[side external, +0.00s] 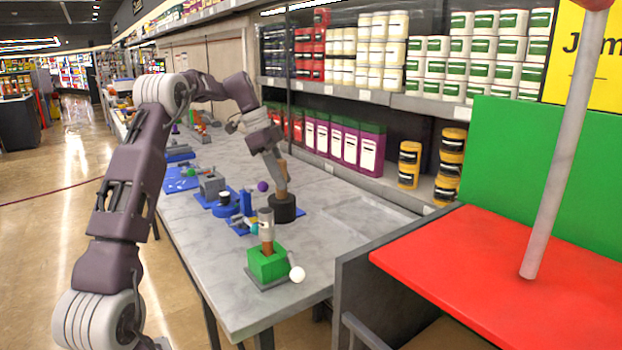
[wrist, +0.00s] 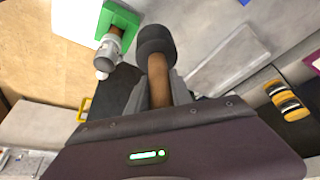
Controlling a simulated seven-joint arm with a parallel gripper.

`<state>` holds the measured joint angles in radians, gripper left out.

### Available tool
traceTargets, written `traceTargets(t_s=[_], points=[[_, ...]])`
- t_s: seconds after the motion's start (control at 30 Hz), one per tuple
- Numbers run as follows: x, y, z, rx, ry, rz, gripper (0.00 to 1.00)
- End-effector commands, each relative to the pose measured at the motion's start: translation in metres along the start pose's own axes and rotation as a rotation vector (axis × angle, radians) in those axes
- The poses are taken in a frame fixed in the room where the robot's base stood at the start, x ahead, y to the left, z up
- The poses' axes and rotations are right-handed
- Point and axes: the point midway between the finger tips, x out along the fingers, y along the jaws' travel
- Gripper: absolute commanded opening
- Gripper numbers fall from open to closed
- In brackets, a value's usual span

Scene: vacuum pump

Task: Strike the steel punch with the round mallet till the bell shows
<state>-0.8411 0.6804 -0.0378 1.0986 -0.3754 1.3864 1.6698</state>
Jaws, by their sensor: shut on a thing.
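My gripper (side external: 279,176) is shut on the brown handle of the round mallet (side external: 283,208). The mallet's black cylindrical head hangs below the fingers, over or on the grey table; I cannot tell if it touches. In the wrist view, the mallet head (wrist: 156,42) points away from the fingers. The steel punch (side external: 265,216), grey on top and brown below, stands upright in a green block (side external: 264,264) nearer the table's front end. The mallet is behind it and apart from it. The punch (wrist: 108,48) and green block (wrist: 121,18) also show in the wrist view.
Blue fixtures (side external: 232,208) with grey parts and a purple ball (side external: 263,186) lie left of the mallet. Shelves with purple boxes (side external: 340,143) and yellow-black jars (side external: 409,165) line the back. A red surface (side external: 490,275) stands at right. The table right of the mallet is clear.

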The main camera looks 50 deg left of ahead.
Motion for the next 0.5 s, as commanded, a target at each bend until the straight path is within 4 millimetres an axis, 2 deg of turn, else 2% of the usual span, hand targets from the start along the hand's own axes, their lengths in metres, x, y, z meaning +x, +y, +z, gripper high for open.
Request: traceTargets(t_s=[0.1,0.27,0.5], points=[[-0.008,0.0,0.016,0.0,0.001,-0.002,0.0],[-0.02,0.005,0.026,-0.101,0.001,-0.045,0.0],[-0.057,0.032,0.035,-0.647,0.001,-0.277,0.0]])
